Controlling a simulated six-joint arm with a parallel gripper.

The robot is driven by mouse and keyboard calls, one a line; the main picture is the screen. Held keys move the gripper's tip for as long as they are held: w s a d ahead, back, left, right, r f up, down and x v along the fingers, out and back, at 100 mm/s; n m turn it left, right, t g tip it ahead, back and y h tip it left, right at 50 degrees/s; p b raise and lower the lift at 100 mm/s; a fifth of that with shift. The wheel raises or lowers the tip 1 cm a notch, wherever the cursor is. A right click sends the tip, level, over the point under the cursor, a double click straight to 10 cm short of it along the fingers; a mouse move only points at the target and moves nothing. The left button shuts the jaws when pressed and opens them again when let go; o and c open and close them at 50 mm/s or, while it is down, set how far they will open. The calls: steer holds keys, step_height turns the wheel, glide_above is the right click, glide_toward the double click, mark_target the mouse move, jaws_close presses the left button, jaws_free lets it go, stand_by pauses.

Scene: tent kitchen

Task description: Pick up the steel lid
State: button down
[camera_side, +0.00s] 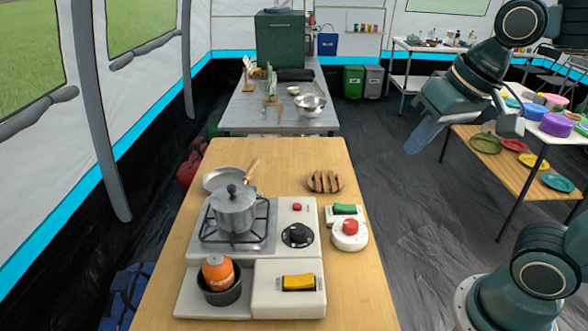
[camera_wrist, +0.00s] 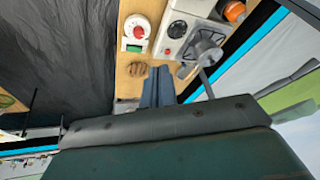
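The steel lid (camera_side: 234,193) with its dark knob sits on a steel pot (camera_side: 234,216) on the left burner of the camping stove. In the wrist view the lidded pot (camera_wrist: 207,42) shows small, to the right of my fingers, and the lid's rim is hard to make out. My gripper (camera_side: 412,148) is raised to the right of the wooden table, well apart from the lid. In the wrist view its two fingers (camera_wrist: 158,75) lie side by side with hardly any gap and nothing visible between them.
An orange item (camera_side: 217,270) stands in a dark bowl before the pot. A pan (camera_side: 224,178) lies behind it. A bread-like item (camera_side: 324,181), a green-topped box (camera_side: 344,211) and a red-knobbed timer (camera_side: 350,233) are on the right. The table's front right (camera_side: 355,295) is clear.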

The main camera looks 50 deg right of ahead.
steer(key=s+f+n, duration=0.2)
steer(key=s, duration=0.1)
steer(key=s+d+f+n, duration=0.1)
steer(key=shift+s+d+t, duration=0.1)
steer(key=shift+s+t, duration=0.2)
steer(key=shift+s, duration=0.05)
steer(key=c, duration=1.2)
jaws_free()
steer(key=w+a+r+n+g+y, duration=0.1)
steer(key=w+a+r+n, duration=0.25)
steer(key=w, duration=0.65)
steer(key=w+a+r+n+g+y, duration=0.1)
steer(key=w+a+r+n+g, duration=0.2)
steer(key=w, duration=0.6)
steer(key=w+a+f+n, duration=0.2)
steer(key=w+f+n, duration=0.1)
steer(key=w, duration=0.3)
steer(key=w+a+f+n, duration=0.1)
steer(key=w+f+n, duration=0.1)
steer(key=w, duration=0.4)
steer(key=w+a+f+n+g, duration=0.1)
steer(key=w+a+f+n, duration=0.1)
steer(key=w, duration=0.5)
steer(key=shift+w+a+f+n+h, duration=0.1)
steer(key=shift+a+f+n+h, duration=0.1)
steer(key=shift+f+n, duration=0.3)
steer(key=shift+a+f+n+h, duration=0.1)
steer(key=shift+a+f+n, duration=0.05)
steer(key=shift+f+n, duration=0.25)
